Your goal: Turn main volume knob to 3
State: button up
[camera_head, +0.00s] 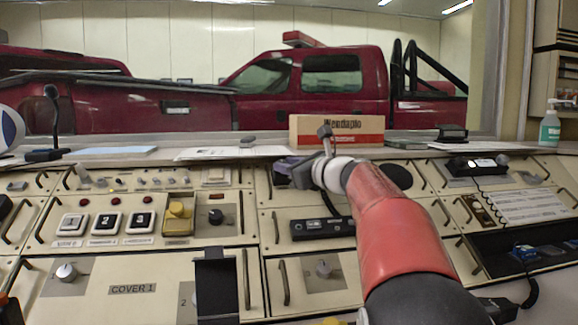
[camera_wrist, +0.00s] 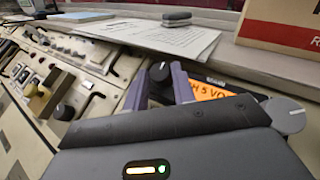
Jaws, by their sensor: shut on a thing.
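My gripper (camera_head: 292,168) reaches over the upper middle panel of the console. In the wrist view my gripper (camera_wrist: 161,84) has its two purple-grey fingers closed on either side of a small black knob (camera_wrist: 160,71). An orange display (camera_wrist: 212,91) just right of the fingers shows text starting "H 5 VO", with the rest cut off. No scale or number around the held knob is readable, so its setting cannot be told. In the head view my gripper and arm hide this knob and the display.
Another black knob (camera_head: 216,215) and a yellow switch (camera_head: 179,213) are on the left panel. Metal handles stick up around the panels. A cardboard box (camera_head: 337,131) and papers (camera_head: 231,153) lie on the ledge behind.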

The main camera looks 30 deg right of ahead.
jog(key=shift+a+f+m+h+b, duration=0.1)
jog(key=shift+m+h+b, duration=0.2)
jog(key=shift+a+f+m+t+h+b, duration=0.2)
jog(key=shift+m+t+h+b, duration=0.3)
jog(key=shift+m+h+b, duration=0.4)
jog(key=m+h, duration=0.1)
jog(key=m+h+b, duration=0.1)
jog(key=m+h, duration=0.1)
jog(key=m, duration=0.1)
jog(key=shift+a+t+h+b, duration=0.3)
jog(key=shift+h+b, duration=0.1)
jog(key=shift+a+r+m+h+b, duration=0.15)
jog(key=shift+m+h+b, duration=0.4)
jog(key=shift+m+h, duration=1.1)
jog(key=shift+w+a+r+m+g+h+b, duration=0.15)
jog(key=shift+m+g+h+b, duration=0.15)
jog(key=shift+m+g+h, duration=0.6)
jog(key=shift+s+a+m+g+h+b, duration=0.1)
jog(key=shift+m+g+h+b, duration=0.25)
jog(key=shift+m+h, duration=0.9)
jog(key=o, duration=1)
jog(key=v, duration=0.7)
jog(key=shift+s+a+b, duration=0.15)
jog(key=shift+s+b, duration=0.15)
jog(key=shift+b, duration=0.15)
